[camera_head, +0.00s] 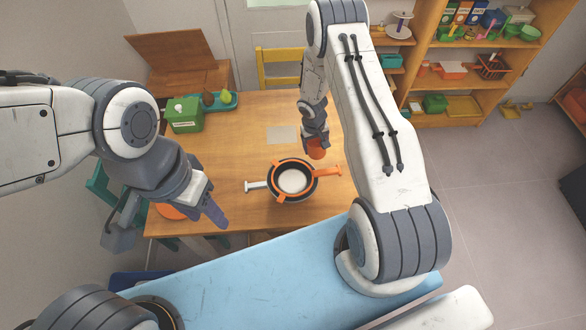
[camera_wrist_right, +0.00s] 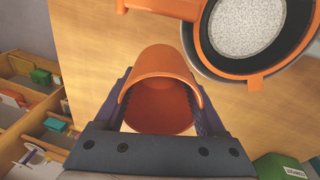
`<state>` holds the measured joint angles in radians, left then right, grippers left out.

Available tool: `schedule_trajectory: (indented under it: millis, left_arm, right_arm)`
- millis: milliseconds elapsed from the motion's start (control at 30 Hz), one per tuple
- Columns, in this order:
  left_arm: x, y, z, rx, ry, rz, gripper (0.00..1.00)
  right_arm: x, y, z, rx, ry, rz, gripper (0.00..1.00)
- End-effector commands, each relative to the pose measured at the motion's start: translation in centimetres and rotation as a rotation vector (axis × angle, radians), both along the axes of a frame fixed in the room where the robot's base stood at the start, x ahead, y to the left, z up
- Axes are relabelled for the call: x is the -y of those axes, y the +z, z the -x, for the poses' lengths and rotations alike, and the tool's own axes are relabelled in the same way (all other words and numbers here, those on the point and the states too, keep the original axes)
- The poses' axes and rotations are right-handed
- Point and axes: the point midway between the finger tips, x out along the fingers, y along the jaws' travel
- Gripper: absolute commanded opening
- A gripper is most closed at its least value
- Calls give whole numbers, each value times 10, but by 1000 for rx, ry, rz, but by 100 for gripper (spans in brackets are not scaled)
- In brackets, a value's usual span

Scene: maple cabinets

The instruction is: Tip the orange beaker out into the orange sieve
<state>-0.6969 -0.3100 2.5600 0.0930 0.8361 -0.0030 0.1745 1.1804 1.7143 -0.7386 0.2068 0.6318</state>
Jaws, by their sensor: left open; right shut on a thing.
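The orange beaker (camera_head: 317,149) is held by my right gripper (camera_head: 315,137) above the table, just behind the sieve. In the right wrist view the beaker (camera_wrist_right: 163,66) sits between the two fingers, and its curved orange inside shows with no contents visible. The orange sieve (camera_head: 313,173) rests on a dark pan (camera_head: 276,193) with a pale handle to the left; its own orange handle points right. Pale speckled grains (camera_wrist_right: 246,26) lie inside the sieve in the wrist view. My left gripper (camera_head: 211,207) is open and empty at the table's front left.
The wooden table (camera_head: 240,135) carries a green box (camera_head: 184,114), a teal tray (camera_head: 228,100) with fruit-like items, and a pale sheet (camera_head: 283,134). A flat orange thing (camera_head: 171,212) lies near my left gripper. Shelves (camera_head: 460,72) stand at the back right.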

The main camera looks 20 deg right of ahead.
Motion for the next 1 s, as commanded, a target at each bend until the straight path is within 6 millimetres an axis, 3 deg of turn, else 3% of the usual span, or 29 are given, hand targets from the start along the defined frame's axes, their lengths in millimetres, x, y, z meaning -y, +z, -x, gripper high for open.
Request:
schedule_trajectory:
  millis: [33, 600, 700, 1000]
  left_arm:
    - [0, 15, 0, 0, 0, 0, 50]
    - [0, 91, 0, 0, 0, 0, 50]
    - [0, 77, 0, 0, 0, 0, 50]
    - [0, 72, 0, 0, -1, 0, 50]
  right_arm:
    - [1, 6, 0, -4, -1, -5, 5]
    - [4, 3, 0, -29, -2, -68, 5]
    - [7, -6, -1, -39, -6, -81, 5]
    - [9, -7, -2, -62, -5, -130, 5]
